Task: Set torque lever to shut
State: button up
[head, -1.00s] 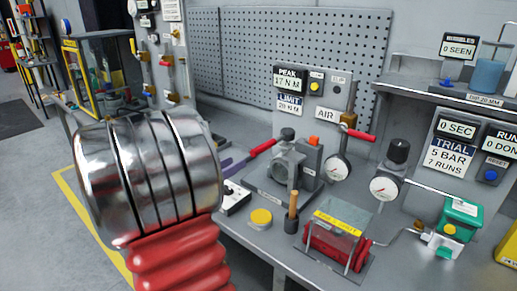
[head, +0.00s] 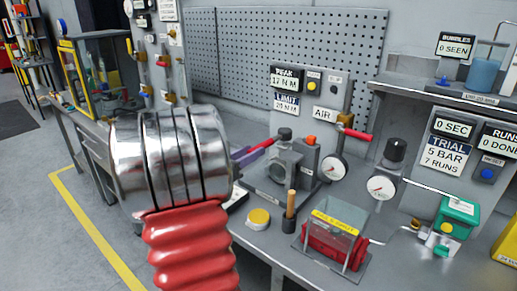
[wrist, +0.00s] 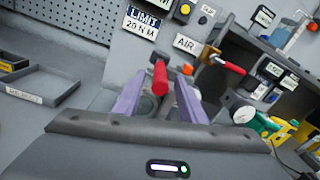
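The torque lever (head: 261,144) has a red handle and joins the grey valve actuator (head: 285,165) on the bench. In the wrist view the red handle (wrist: 160,78) points toward me, between the two purple fingers. My gripper (wrist: 160,88) is open around it, with a narrow gap seeming to show on each side. In the head view a purple finger of my gripper (head: 243,156) shows beside the handle's left end; my steel and red arm hides the rest. The peak display (head: 284,79) reads 17 N M, and the limit sign (head: 292,103) reads 20 N M.
A second red lever (head: 356,133) on a brass valve sits beside the AIR sign, right of the actuator. A wooden-handled tool (head: 291,204), yellow button (head: 258,217) and clear-covered red box (head: 335,240) stand in front. A grey tray (wrist: 42,90) lies left.

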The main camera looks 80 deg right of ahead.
aim_at(271, 142)
jog(key=shift+x, duration=2.1)
grip_shut()
